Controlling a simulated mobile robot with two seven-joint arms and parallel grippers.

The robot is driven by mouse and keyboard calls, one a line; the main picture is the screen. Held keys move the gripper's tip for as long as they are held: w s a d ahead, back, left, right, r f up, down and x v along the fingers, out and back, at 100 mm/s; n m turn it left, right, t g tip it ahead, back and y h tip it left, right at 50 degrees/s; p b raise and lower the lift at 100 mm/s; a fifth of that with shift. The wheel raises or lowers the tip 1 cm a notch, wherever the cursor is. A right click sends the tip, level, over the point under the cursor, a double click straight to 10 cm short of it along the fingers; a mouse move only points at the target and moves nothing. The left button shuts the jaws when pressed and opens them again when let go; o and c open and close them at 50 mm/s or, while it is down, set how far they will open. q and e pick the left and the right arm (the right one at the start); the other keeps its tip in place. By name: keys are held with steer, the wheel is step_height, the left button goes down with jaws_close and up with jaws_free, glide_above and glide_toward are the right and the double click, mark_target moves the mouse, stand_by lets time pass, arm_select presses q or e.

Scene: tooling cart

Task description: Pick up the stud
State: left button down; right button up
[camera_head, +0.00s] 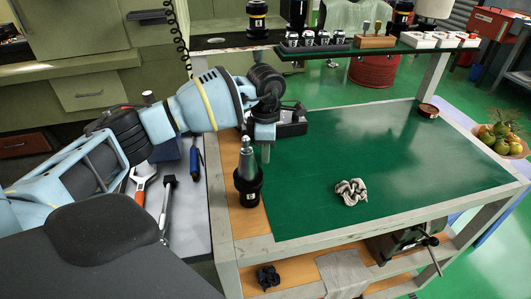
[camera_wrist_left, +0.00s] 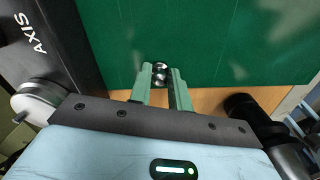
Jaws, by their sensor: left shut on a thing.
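My left gripper (camera_head: 265,146) is over the left edge of the cart top, fingers pointing down. In the left wrist view, its two green fingers (camera_wrist_left: 161,88) are shut on a small shiny metal stud (camera_wrist_left: 160,70), which sits between the fingertips. Behind the stud is the green mat (camera_wrist_left: 210,40). In the head view the stud is too small to make out at the fingertips. A black tool holder with a silver upright cone (camera_head: 246,168) stands just left of and below the gripper. My right gripper is in neither view.
A crumpled rag (camera_head: 351,191) lies on the green mat (camera_head: 390,150), which is otherwise mostly clear. A raised shelf (camera_head: 345,51) with several small parts crosses the back.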

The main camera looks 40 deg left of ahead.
arm_select(q)
step_height(320, 180, up, 10)
stand_by(0.4)
steer(key=shift+f, duration=0.1)
